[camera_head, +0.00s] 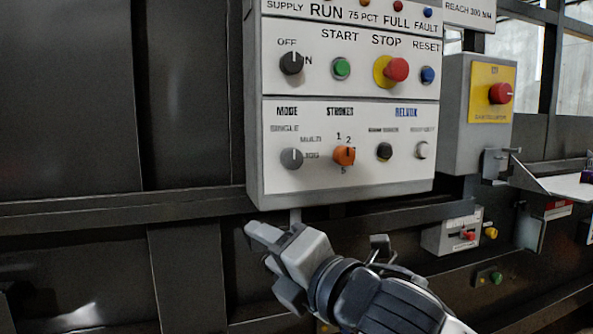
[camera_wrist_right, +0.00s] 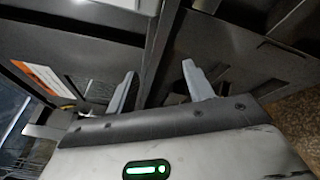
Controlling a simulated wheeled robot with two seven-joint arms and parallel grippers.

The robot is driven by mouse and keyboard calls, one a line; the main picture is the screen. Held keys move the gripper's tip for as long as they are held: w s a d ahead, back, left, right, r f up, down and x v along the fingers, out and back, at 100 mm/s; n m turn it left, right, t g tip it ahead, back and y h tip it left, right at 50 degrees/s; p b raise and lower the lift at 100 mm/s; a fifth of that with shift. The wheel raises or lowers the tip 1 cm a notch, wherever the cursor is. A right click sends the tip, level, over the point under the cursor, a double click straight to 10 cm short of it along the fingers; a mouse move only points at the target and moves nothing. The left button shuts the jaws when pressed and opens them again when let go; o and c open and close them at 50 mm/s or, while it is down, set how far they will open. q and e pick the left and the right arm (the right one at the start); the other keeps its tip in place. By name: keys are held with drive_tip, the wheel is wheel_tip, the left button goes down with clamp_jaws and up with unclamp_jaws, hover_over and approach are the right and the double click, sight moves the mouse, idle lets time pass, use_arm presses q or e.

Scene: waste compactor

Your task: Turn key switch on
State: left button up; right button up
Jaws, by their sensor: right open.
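The key switch (camera_head: 291,63) is a round black knob marked OFF and ON at the upper left of the white control panel. Its pointer direction is too small to tell for sure. My right gripper (camera_head: 274,223) is just below the panel's bottom edge, well below the switch and not touching it. In the right wrist view its two fingers (camera_wrist_right: 158,85) stand apart with nothing between them. The switch does not show in that view. My left gripper is not in view.
The control panel (camera_head: 350,189) also carries a green start button (camera_head: 341,67), a red stop button (camera_head: 397,69), a blue reset button (camera_head: 428,75) and lower knobs. A grey box with a red emergency button (camera_head: 500,93) is at right. Dark metal wall (camera_head: 70,100) lies left.

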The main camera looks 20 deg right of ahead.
wheel_tip(320, 180, up, 9)
drive_tip(key=s+d+n+t+h+b, duration=0.1)
drive_tip(key=s+d+n+t, duration=0.15)
drive_tip(key=n, duration=0.35)
drive_tip(key=n+t+h+p, duration=0.3)
drive_tip(key=n+h+p, duration=0.15)
drive_tip(key=p, duration=0.55)
approach(295, 65)
drive_tip(key=shift+n+y, duration=0.35)
drive_tip(key=shift+y, duration=0.1)
drive_tip(key=p+x, duration=0.1)
drive_tip(key=x, duration=0.8)
drive_tip(key=shift+w+d, duration=0.15)
drive_tip(key=shift+w, duration=0.05)
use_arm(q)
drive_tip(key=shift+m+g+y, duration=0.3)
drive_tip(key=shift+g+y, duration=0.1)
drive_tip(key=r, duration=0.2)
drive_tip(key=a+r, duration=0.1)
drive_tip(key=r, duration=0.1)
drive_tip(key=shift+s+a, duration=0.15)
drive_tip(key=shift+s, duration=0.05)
use_arm(e)
drive_tip(key=c, duration=1)
